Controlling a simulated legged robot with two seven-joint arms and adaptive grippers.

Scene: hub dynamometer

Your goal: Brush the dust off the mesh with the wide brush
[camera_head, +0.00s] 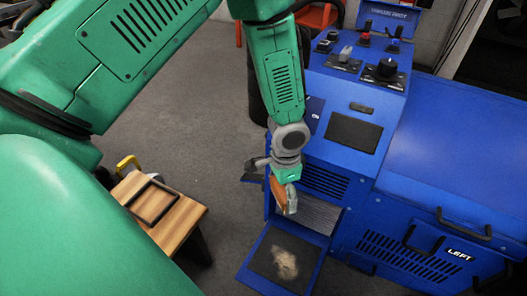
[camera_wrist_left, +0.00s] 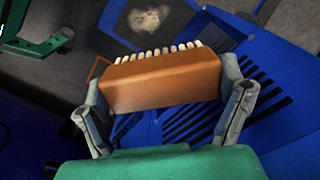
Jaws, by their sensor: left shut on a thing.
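The wide brush (camera_wrist_left: 160,82) has an orange-brown block and a row of pale bristles. My left gripper (camera_wrist_left: 168,98) is shut on its block from both ends in the left wrist view. In the head view my left gripper (camera_head: 284,190) holds the brush (camera_head: 279,193) beside the blue machine, above and short of the mesh. The dark mesh panel (camera_head: 262,262) sits in a blue frame low at the machine's foot. A pale dust patch (camera_head: 286,263) lies on it, and the dust (camera_wrist_left: 147,18) also shows at the top of the left wrist view. My right gripper is not in view.
The blue machine (camera_head: 420,150) with knobs on its console fills the right side. A small wooden table (camera_head: 185,222) with a dark-rimmed tray (camera_head: 152,203) stands at the lower left. Grey floor (camera_head: 190,130) lies free between them.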

